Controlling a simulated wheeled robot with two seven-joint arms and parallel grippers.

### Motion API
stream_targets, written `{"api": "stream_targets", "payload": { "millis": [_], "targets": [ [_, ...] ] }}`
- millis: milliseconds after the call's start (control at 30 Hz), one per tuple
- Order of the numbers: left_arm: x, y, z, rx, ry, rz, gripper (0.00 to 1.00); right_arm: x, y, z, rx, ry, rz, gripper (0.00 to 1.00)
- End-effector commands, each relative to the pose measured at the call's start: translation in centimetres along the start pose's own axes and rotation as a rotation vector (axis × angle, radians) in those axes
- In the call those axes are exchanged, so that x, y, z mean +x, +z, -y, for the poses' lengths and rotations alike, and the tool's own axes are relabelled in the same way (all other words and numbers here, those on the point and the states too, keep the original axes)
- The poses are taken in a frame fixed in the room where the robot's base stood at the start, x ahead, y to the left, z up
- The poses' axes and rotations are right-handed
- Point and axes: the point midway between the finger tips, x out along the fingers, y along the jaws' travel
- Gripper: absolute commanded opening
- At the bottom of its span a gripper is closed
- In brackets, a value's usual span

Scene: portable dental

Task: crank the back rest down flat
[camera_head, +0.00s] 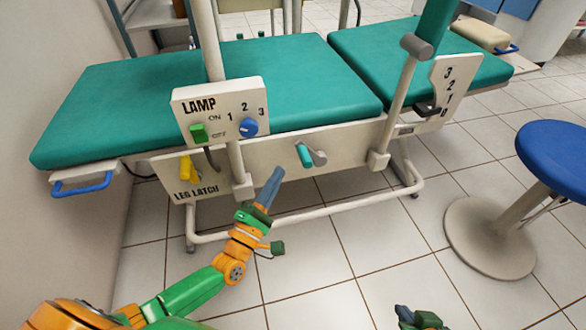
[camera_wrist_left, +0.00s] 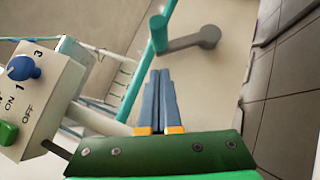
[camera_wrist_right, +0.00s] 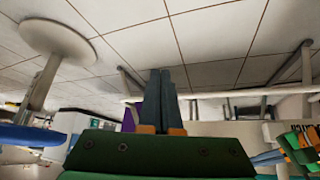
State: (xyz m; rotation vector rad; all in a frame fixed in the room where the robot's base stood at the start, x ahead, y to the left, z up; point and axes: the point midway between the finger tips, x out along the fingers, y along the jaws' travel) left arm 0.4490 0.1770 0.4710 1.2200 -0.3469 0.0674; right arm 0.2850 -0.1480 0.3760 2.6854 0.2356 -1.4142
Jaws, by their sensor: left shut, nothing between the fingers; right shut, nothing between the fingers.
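The crank on the couch's front panel (camera_head: 255,152) has a teal handle (camera_head: 305,155) and a grey arm (camera_head: 319,158). The handle (camera_wrist_left: 158,35) and arm (camera_wrist_left: 195,40) also show in the left wrist view. My left gripper (camera_head: 277,171) is shut and empty, in front of the panel, left of and below the handle, apart from it. My right gripper (camera_head: 420,318) is shut and empty, low at the bottom edge, far from the crank. The right teal pad (camera_head: 400,55) looks nearly level. Beside it a dark pointer (camera_head: 427,108) sits near the low end of a numbered scale (camera_head: 455,85).
A lamp box (camera_head: 220,110) with a green switch and blue knob stands on a post left of the crank. A yellow leg latch (camera_head: 187,168) is below it. A slanted post (camera_head: 398,100) stands to the right. A blue stool (camera_head: 560,150) is at far right. The floor between is clear.

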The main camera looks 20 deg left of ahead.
Motion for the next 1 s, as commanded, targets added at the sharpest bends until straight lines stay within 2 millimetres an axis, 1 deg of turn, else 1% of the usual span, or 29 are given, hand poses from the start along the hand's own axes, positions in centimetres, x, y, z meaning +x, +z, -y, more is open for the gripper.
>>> {"api": "stream_targets", "payload": {
  "millis": [33,67,200,300,433,1000],
  "targets": [
    [1.0,0.0,0.0,0.000,0.005,0.001,0.00,0.2,-0.7,0.1,-0.002,-0.001,-0.038,0.00],
    [1.4,0.4,-0.1,-0.002,0.002,0.000,0.00,0.1,-0.6,0.0,-0.002,0.000,-0.028,0.00],
    [2.9,2.0,-0.1,-0.002,0.002,-0.001,0.00,-0.2,0.9,-0.1,0.002,0.001,0.045,0.00],
    [3.4,2.6,0.0,-0.001,0.000,-0.001,0.00,-0.2,1.4,-0.1,0.004,0.001,0.069,0.00],
    [3.7,2.8,0.0,0.000,-0.001,0.000,0.00,-0.2,1.7,-0.1,0.004,0.001,0.082,0.00],
    [3.6,2.9,0.0,0.002,-0.002,0.000,0.00,-0.3,1.9,-0.1,0.005,0.001,0.091,0.00]
  ]
}}
